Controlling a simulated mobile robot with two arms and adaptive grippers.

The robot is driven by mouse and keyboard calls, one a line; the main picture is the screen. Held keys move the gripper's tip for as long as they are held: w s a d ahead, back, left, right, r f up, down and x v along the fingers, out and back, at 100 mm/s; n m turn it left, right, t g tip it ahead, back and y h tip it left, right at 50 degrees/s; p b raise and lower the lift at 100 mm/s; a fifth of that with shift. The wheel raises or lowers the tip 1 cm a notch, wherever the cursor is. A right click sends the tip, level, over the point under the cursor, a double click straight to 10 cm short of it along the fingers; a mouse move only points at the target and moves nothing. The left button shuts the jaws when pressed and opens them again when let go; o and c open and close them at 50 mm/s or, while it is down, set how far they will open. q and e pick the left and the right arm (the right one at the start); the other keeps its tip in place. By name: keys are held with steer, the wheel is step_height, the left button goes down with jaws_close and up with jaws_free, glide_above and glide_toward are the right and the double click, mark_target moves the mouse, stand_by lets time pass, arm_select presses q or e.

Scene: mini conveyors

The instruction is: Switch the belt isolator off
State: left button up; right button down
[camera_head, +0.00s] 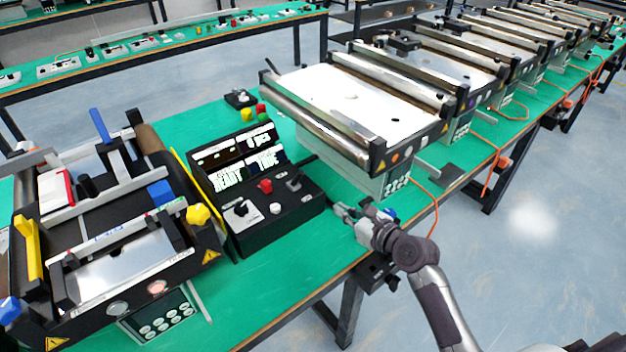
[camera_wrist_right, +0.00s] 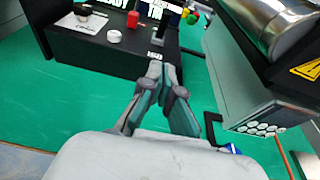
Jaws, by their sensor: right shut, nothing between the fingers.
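A black control box (camera_head: 280,215) with a display (camera_head: 240,160) stands on the green table. Its sloped top carries a left switch with a dark handle on a pale plate (camera_head: 240,212), a red button (camera_head: 265,186), a white knob (camera_head: 275,208) and a grey-handled switch (camera_head: 293,182) at the right. I cannot read which one is labelled as the belt isolator. My right gripper (camera_head: 340,210) is shut and empty, just right of the box's front corner and apart from the switches. In the right wrist view its fingertips (camera_wrist_right: 162,72) point toward the box front, below the right switch (camera_wrist_right: 159,32).
A conveyor (camera_head: 350,105) stands close behind and right of the box. Another conveyor unit (camera_head: 120,260) with a yellow knob (camera_head: 198,215) is at the left. An orange cable (camera_head: 435,205) hangs at the table edge. Bare green table lies before the box.

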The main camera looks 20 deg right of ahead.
steer(key=shift+s+r, duration=0.15)
glide_toward(301, 178)
step_height(301, 178, down, 4)
steer(key=w, duration=0.2)
steer(key=shift+w+a+r+p, duration=0.15)
steer(key=shift+w+a+r, duration=0.2)
steer(key=shift+w, duration=0.25)
steer(key=shift+w+a+r+p, duration=0.2)
steer(key=shift+w+a+r, duration=0.15)
steer(key=shift+w, duration=0.3)
steer(key=shift+w+a+r+p, duration=0.15)
steer(key=shift+w+a+r, duration=0.25)
steer(key=shift+w, duration=0.2)
steer(key=shift+r, duration=0.1)
